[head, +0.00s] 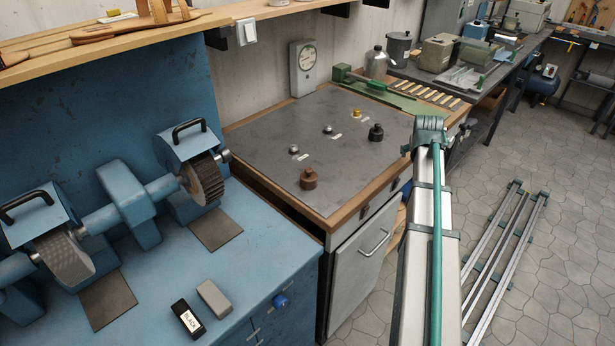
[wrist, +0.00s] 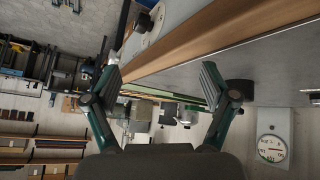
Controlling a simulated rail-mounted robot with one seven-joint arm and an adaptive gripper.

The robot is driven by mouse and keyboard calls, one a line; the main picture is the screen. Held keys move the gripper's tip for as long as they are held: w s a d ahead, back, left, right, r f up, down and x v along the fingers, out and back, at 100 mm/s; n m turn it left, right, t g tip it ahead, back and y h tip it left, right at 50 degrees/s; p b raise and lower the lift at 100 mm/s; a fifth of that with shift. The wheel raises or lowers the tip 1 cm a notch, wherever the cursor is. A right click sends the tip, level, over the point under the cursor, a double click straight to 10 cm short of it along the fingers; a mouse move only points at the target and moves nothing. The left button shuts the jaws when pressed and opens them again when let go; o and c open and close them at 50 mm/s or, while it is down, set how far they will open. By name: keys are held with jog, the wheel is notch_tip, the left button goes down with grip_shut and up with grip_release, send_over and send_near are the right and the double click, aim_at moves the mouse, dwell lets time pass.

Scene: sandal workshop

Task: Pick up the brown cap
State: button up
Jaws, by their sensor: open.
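The brown cap (head: 309,180) stands upright on the grey top of the workbench (head: 250,135), near its front edge, in the head view. My gripper (wrist: 162,82) shows in the wrist view with its two fingers spread wide and nothing between them. In the head view my arm rises right of the bench, and I cannot make out the fingers there. The wrist view looks across the bench's wooden edge at a steep tilt. I cannot make out the brown cap in it.
Two silver caps (head: 293,149) (head: 327,129), a gold cap (head: 357,113) and a black cap (head: 376,132) share the bench top, with small labels nearby. A dial scale (head: 303,68) stands behind. A blue grinding machine (head: 130,200) fills the left.

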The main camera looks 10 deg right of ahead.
jog(key=a+r, duration=0.1)
jog(key=a, duration=0.5)
jog(key=a+r+n+y+p, duration=0.1)
jog(key=a+r, duration=0.1)
jog(key=a, duration=0.4)
jog(key=a+r+y, duration=0.1)
jog(key=a, duration=0.5)
jog(key=shift+s+r, duration=0.15)
jog(key=shift+r, duration=0.15)
jog(key=n+g+y+p, duration=0.2)
send_near(309, 172)
jog(key=f, duration=0.2)
jog(key=shift+w+p+x, duration=0.15)
jog(key=shift+p+x, duration=0.45)
jog(key=shift+x, duration=2.05)
jog(key=shift+w+p+x, duration=0.2)
jog(key=shift+p+x, duration=0.35)
jog(key=shift+x, duration=2.1)
jog(key=shift+d+r, duration=0.1)
jog(key=shift+r, duration=0.05)
jog(key=c, duration=1.1)
jog(key=shift+r, duration=0.1)
